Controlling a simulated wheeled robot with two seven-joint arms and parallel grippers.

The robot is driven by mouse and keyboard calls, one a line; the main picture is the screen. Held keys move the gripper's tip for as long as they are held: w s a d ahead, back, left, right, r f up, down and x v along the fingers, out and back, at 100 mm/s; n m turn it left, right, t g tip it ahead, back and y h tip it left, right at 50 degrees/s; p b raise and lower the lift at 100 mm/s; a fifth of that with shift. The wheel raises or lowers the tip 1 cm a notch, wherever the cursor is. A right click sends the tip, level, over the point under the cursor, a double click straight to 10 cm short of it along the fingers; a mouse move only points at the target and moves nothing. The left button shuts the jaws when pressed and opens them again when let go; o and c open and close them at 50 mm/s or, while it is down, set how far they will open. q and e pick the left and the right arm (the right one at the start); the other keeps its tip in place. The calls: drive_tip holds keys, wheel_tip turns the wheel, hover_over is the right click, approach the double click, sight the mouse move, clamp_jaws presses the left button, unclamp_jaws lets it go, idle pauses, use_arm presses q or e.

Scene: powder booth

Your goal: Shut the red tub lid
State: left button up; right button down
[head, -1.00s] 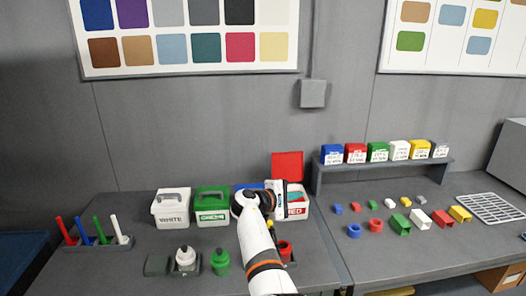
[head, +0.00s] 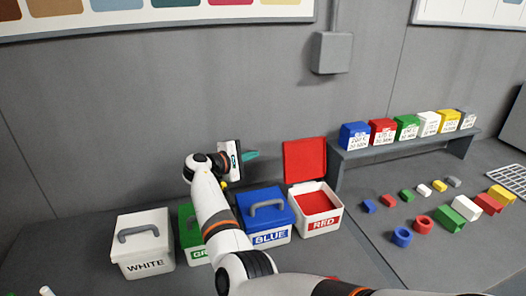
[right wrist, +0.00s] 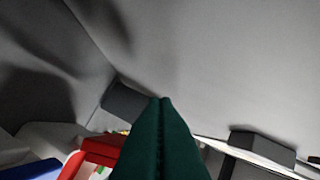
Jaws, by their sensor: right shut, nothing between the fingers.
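The red tub (head: 319,224) is a white box with a RED label, and red shows inside its open top. Its red lid (head: 305,160) stands upright at the tub's back edge, open. My right gripper (head: 250,155) is shut and empty, raised above the blue and green tubs, to the left of the lid and apart from it in the picture. Its dark green fingers also show pressed together in the right wrist view (right wrist: 160,108). My left gripper is not in view.
The blue tub (head: 268,240), green tub (head: 186,236) and white tub (head: 146,258) stand left of the red tub, the green one partly behind my arm. A shelf (head: 400,147) with coloured boxes is at right. Small coloured parts lie before it.

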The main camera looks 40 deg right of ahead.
sight(301, 158)
drive_tip(key=x, duration=0.6)
drive_tip(key=p+x, duration=0.1)
drive_tip(key=x, duration=0.2)
drive_tip(key=shift+s+d+r, duration=0.1)
drive_tip(key=shift+s+d, duration=0.1)
drive_tip(key=shift+d, duration=0.2)
drive_tip(key=shift+s+a+r+p, duration=0.1)
drive_tip(key=shift+s+r+p, duration=0.2)
drive_tip(key=shift+s+p, duration=0.5)
drive_tip(key=shift+s+d+r+p, duration=0.1)
drive_tip(key=shift+s+r+p, duration=0.3)
drive_tip(key=shift+p, duration=0.55)
drive_tip(key=shift+s+a+r+p, duration=0.1)
drive_tip(key=shift+s+r+p, duration=0.1)
drive_tip(key=shift+s+p, duration=0.6)
drive_tip(key=shift+w, duration=0.1)
